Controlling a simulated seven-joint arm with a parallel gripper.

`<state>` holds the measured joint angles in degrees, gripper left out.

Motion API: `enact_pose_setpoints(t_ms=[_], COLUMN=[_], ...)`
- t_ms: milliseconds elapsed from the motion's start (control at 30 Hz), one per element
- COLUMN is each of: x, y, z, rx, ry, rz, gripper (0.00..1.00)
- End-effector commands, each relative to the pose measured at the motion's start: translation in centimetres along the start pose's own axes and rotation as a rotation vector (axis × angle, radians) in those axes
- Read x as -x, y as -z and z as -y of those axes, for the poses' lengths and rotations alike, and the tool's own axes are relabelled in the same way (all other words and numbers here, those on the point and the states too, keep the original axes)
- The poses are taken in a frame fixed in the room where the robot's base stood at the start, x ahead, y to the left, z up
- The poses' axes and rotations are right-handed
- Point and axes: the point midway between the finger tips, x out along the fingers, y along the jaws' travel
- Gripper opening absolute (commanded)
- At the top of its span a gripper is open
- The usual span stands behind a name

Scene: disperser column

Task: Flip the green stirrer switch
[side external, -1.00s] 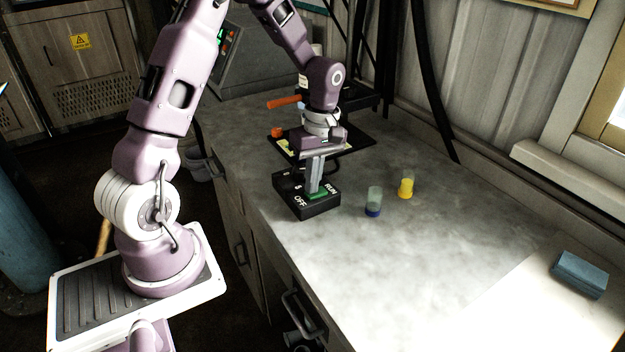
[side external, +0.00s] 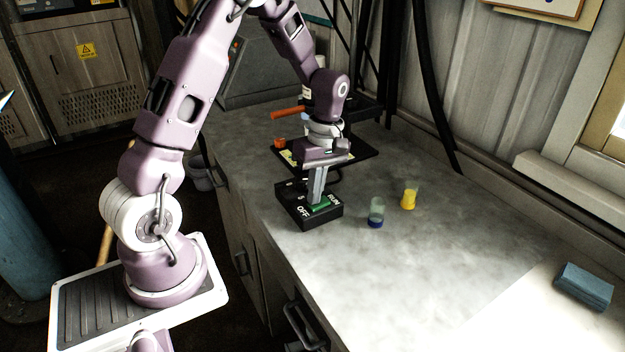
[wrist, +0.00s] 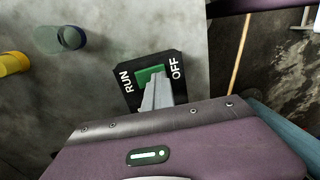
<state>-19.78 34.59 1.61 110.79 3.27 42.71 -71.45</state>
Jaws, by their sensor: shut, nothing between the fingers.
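The green stirrer switch (side external: 327,207) is set in the top of a black box on the bench, between the white words OFF and RUN. My gripper (side external: 316,203) points down at it with the fingers shut and empty. The fingertips are at the switch and hide part of it; I cannot tell whether they touch it. In the wrist view the green switch (wrist: 148,74) shows just beyond the tips of my gripper (wrist: 154,106). RUN is on the left there and OFF on the right. The tilt of the switch is unclear.
A blue-based cup (side external: 376,214) and a yellow cup (side external: 409,199) stand right of the box. A dark plate (side external: 360,153) with an orange handle (side external: 287,114) is behind my gripper. A blue block (side external: 584,286) lies far right.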

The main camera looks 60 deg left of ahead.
Motion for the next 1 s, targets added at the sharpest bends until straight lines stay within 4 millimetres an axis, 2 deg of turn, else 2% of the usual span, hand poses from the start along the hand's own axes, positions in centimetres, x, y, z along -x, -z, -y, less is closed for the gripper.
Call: enact_pose_setpoints(t_ms=[67,300,400,600,667,767,833,900,1000], x=[1.2,8.2,10.6,13.2,14.1,16.6,18.1,18.8,18.5], y=[0.1,0.1,0.1,-0.1,-0.8,-3.9,-6.7,-9.2,-11.7], z=[0.2,2.5,3.2,4.2,4.7,7.3,10.2,13.4,17.2], rx=[0.002,0.002,0.002,-0.004,-0.055,-0.305,-0.567,-0.831,-1.153], ry=[-0.010,-0.015,-0.014,-0.013,-0.035,-0.138,-0.237,-0.325,-0.423], rz=[-0.005,-0.006,-0.005,-0.003,-0.008,-0.044,-0.103,-0.181,-0.311], gripper=[0.00,0.00,0.00,0.00,0.00,0.00,0.00,0.00,0.00])
